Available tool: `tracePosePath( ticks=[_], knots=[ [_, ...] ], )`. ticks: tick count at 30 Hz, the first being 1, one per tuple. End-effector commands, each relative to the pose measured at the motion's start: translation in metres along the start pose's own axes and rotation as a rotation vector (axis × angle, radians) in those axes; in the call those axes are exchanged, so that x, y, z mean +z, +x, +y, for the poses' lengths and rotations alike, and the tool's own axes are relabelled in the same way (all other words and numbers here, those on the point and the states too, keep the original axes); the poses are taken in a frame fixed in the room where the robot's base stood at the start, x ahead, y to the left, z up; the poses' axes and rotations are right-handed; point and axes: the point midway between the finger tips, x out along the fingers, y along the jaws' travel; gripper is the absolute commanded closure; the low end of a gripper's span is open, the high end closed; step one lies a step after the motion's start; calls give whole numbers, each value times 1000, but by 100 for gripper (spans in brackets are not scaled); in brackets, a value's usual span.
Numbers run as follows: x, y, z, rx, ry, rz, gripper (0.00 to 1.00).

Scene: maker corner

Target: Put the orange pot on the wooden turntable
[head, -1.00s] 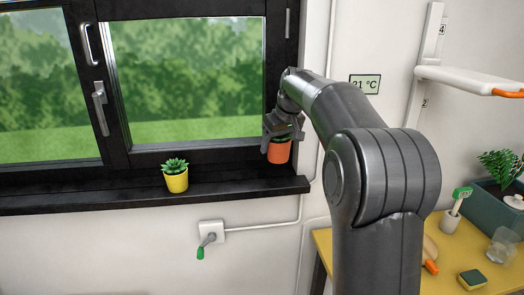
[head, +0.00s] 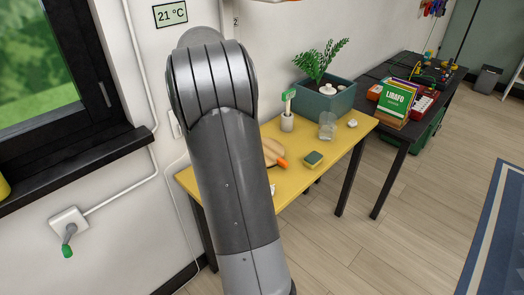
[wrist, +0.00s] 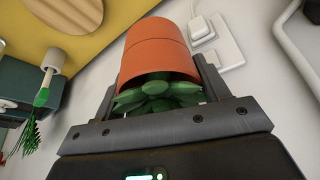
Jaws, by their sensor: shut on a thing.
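The orange pot (wrist: 158,45) with a green succulent is between the fingers of my gripper (wrist: 163,74) in the wrist view. The gripper is shut on it, and it is held clear of the table. In the head view my own arm hides both gripper and pot. A round wooden disc, which looks like the wooden turntable (head: 273,152), lies on the yellow table, partly hidden behind my arm. It also shows at the upper left of the wrist view (wrist: 66,12), apart from the pot.
A dark bench (head: 410,80) stands beyond.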

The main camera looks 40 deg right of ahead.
Motion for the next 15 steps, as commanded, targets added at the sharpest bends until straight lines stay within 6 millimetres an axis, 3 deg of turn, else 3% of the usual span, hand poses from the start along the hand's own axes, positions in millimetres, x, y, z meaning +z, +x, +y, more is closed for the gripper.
tracePosePath(
  ticks=[1,9,15],
  knots=[
    [6,10,29,29,66,-3,64],
    [50,44,166,168,402,-2,64],
    [90,56,244,251,603,-1,64]
  ],
)
